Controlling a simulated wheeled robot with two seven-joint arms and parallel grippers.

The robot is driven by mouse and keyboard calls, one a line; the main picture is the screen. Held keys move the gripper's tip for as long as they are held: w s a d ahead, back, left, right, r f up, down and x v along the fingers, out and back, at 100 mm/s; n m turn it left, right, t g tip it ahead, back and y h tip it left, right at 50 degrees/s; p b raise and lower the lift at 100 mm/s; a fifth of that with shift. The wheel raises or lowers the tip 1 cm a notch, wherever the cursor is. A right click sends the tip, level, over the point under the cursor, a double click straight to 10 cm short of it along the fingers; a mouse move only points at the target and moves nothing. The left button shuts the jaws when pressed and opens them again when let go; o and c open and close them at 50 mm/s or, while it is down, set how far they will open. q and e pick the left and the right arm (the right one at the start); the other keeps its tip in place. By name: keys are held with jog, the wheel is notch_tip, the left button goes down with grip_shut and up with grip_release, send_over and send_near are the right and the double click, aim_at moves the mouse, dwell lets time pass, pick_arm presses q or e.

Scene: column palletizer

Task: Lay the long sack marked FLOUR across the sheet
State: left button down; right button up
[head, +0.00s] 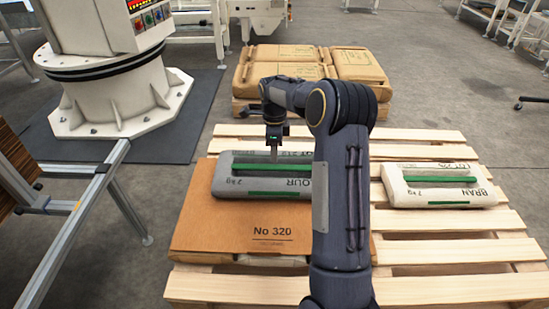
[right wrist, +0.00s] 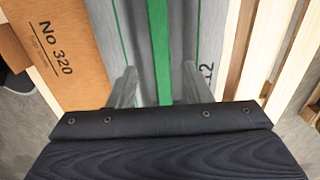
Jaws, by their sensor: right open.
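The long grey FLOUR sack (head: 226,180), with a green carrying bar (head: 248,167), lies flat along the far part of the brown cardboard sheet (head: 205,235). My arm hides its right end. The sack also shows in the right wrist view (right wrist: 135,30), with the sheet (right wrist: 55,40) to its left. My right gripper (head: 274,157) is over the sack, pointing down and open. In the right wrist view its fingers (right wrist: 160,75) stand apart on either side of the green bar (right wrist: 160,45), not closed on it. My left gripper is not in view.
The sheet lies on a slatted wooden pallet (head: 430,255). A white BRAN sack (head: 398,190) lies on the pallet's right. Brown sacks (head: 358,65) are stacked on another pallet behind. A white machine pedestal (head: 115,95) and a metal frame (head: 85,215) stand at left.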

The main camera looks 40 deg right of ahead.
jog(key=s+a+r+n+t+y, duration=0.2)
jog(key=s+a+r+n+t, duration=0.1)
jog(key=s+a+r+n, duration=1.1)
jog(key=s+a+f+n+t+y, duration=0.1)
jog(key=s+a+n, duration=0.4)
jog(key=s, duration=0.2)
jog(key=s+a+f+n+t, duration=0.1)
jog(key=s+a+f+n, duration=0.1)
jog(key=s+a+n, duration=0.3)
jog(key=s, duration=0.3)
jog(key=shift+s+f+t+y+p, duration=0.2)
jog(key=shift+f+t+y+p, duration=0.1)
jog(key=shift+y, duration=0.1)
notch_tip(320, 180, up, 23)
jog(key=p, duration=2.3)
